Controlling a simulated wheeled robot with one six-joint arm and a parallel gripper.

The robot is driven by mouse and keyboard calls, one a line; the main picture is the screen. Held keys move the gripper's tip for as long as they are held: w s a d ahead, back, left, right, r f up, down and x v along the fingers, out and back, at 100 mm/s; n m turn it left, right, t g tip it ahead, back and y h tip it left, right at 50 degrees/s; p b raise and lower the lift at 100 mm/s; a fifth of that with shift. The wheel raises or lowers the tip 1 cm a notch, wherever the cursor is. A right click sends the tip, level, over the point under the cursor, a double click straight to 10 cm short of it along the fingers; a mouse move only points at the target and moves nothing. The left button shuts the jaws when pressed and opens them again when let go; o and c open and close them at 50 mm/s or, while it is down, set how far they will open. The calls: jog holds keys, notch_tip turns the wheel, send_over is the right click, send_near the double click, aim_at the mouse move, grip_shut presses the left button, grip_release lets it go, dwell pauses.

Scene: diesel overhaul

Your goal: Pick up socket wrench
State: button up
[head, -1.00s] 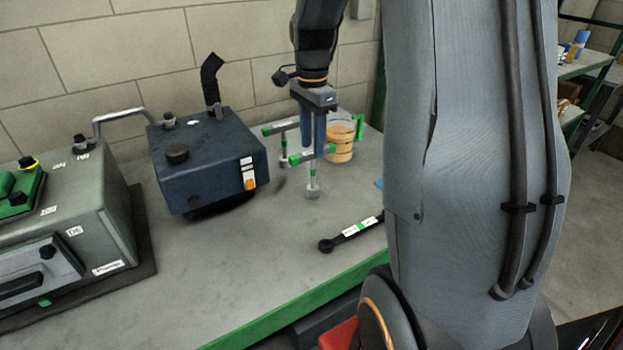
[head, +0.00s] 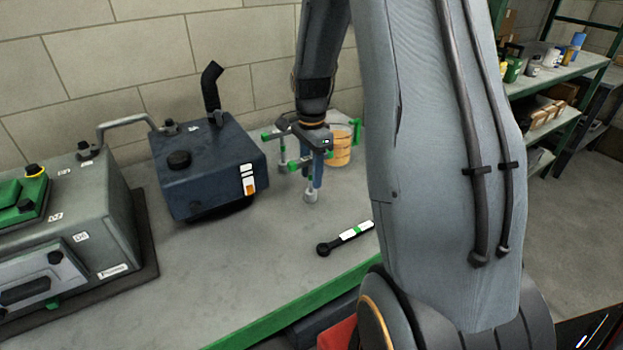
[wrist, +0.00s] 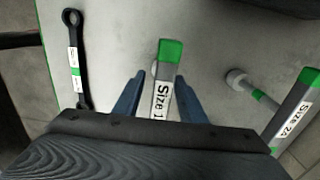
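Two T-handled socket wrenches with green-ended bars stand upright on the bench. The nearer socket wrench (head: 310,196) is under my gripper (head: 312,172). In the wrist view, its handle bar (wrist: 168,75) has a green end and a label reading "Size 1", the rest hidden. My gripper (wrist: 158,92) is open, with one blue finger on each side of that bar. I cannot tell whether the fingers touch it.
A black wrench (head: 345,238) with a white and green label lies near the bench's green front edge. A dark blue tank (head: 205,170) stands left, a grey engine block (head: 90,225) further left. A clear container (head: 341,150) with orange contents stands behind my gripper.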

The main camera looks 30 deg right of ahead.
aim_at(311, 157)
grip_shut()
dwell(0.4)
notch_tip(311, 157, up, 10)
jog(key=b, duration=0.3)
jog(key=c, duration=0.7)
grip_release()
jog(key=shift+c, duration=0.2)
grip_shut()
